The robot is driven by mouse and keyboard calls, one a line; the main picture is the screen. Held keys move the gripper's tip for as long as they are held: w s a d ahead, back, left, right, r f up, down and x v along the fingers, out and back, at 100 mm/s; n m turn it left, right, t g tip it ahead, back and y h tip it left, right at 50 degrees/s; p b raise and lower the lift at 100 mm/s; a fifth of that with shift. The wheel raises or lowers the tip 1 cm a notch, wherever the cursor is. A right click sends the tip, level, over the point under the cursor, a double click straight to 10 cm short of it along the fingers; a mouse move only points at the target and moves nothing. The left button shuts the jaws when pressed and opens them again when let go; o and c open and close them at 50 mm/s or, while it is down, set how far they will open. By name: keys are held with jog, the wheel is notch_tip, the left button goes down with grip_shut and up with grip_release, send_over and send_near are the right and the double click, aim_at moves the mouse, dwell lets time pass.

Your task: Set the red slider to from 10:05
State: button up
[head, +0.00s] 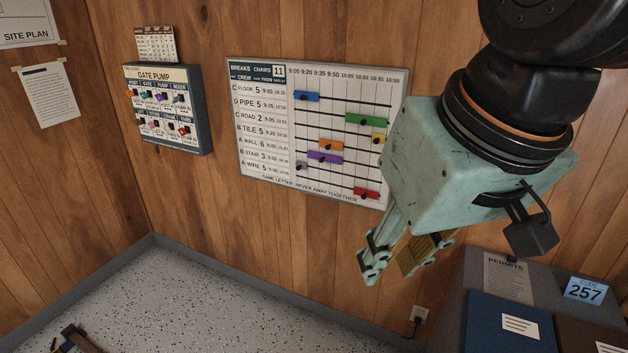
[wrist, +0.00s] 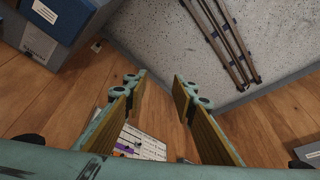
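The red slider (head: 366,194) sits near the right end of the lowest row of the wall-mounted breaks board (head: 262,160), the row labelled WIRE. It lies well right of the row's left end, around the last time columns; its exact column is hard to read. My gripper (head: 394,258) hangs in front of the wall, below and right of the board's lower right corner, pointing down. Its fingers are apart and empty in the wrist view (wrist: 159,84). My arm covers the area just right of the board. Part of the board (wrist: 150,143) shows behind the fingers in the wrist view.
The gate pump panel (head: 205,110) hangs left. A grey unit with permits (head: 508,277) stands lower right. Floor at lower left is mostly clear.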

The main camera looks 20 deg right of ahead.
jog(key=w+a+f+m+t+p, duration=0.1)
jog(key=w+f+m+t, duration=0.15)
jog(key=w, duration=1.75)
jog(key=w+a+f+m+t+p, duration=0.1)
jog(key=w+f+m+t, duration=0.2)
jog(key=w, duration=1.7)
jog(key=w+d+f+m+h, duration=0.2)
jog(key=w+f, duration=0.3)
jog(key=w, duration=0.2)
jog(key=m+t+h+p, duration=0.2)
jog(key=m+h+p, duration=0.15)
jog(key=h, duration=0.85)
send_near(363, 198)
jog(key=shift+v, duration=2.3)
jog(key=shift+s+d+r, duration=0.1)
jog(key=shift+s+d, duration=0.05)
jog(key=shift+d, duration=0.05)
jog(key=shift+w+b+x, duration=0.2)
jog(key=shift+b+x, duration=0.55)
jog(key=shift+x, duration=6.05)
jog(key=shift+a, duration=0.15)
